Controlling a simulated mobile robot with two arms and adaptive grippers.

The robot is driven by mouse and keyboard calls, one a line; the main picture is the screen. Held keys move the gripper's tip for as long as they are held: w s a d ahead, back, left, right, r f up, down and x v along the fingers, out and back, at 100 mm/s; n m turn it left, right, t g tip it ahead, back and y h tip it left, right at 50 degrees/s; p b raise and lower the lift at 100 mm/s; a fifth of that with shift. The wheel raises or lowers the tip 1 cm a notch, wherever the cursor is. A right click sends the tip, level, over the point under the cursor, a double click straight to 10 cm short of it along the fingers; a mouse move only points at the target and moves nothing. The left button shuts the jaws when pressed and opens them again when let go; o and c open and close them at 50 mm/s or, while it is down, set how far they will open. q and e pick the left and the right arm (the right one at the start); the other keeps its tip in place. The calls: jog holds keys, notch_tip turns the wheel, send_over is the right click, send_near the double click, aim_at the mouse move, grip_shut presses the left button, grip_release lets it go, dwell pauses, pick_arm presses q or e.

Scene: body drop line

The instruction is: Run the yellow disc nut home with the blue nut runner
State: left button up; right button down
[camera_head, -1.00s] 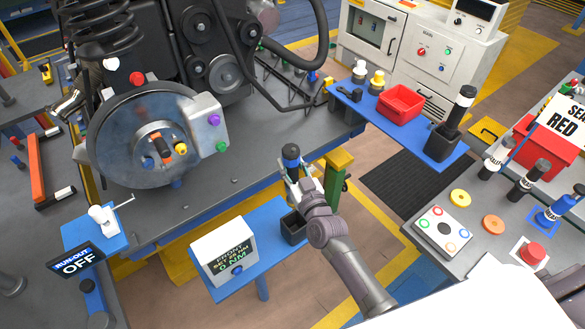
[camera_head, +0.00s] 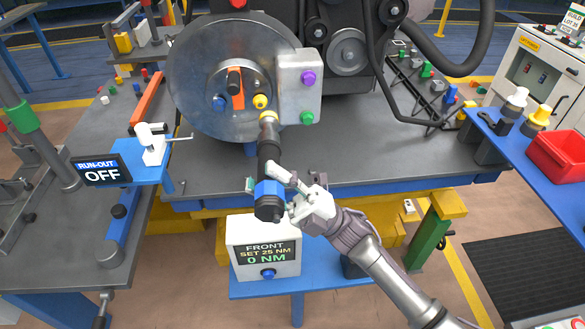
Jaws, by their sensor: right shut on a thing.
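The yellow disc nut (camera_head: 260,101) sits on the lower right part of the brake disc (camera_head: 205,60). My right gripper (camera_head: 280,190) is shut on the blue nut runner (camera_head: 269,190), a dark tool with a blue band at its rear end. The runner points away from me toward the disc, and its tan nose is just below the yellow nut. I cannot tell whether the nose touches the nut. My left gripper is not in view.
A metal caliper block (camera_head: 301,85) with purple and green knobs is right of the nut. A display box (camera_head: 262,240) reading "FRONT SET 25 NM 0 NM" stands below the runner. A "RUN-OUT OFF" sign (camera_head: 101,170) and dial stand are at left. A red bin (camera_head: 560,155) is at right.

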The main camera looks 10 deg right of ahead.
aim_at(269, 157)
jog(key=shift+s+a+f+n+g, duration=0.2)
jog(key=shift+n+g, duration=0.15)
jog(key=shift+g, duration=0.15)
jog(key=shift+s+a+f+n+g, duration=0.1)
jog(key=shift+s+n+g, duration=0.05)
jog(key=shift+n+g, duration=0.3)
jog(key=shift+s+g, duration=0.15)
jog(key=shift+g, duration=0.3)
jog(key=shift+b, duration=0.3)
jog(key=w+b, duration=0.2)
jog(key=w, duration=0.1)
jog(key=shift+w+f, duration=0.1)
jog(key=shift+f, duration=0.05)
jog(key=shift+w+b, duration=1)
jog(key=shift+w+r, duration=0.2)
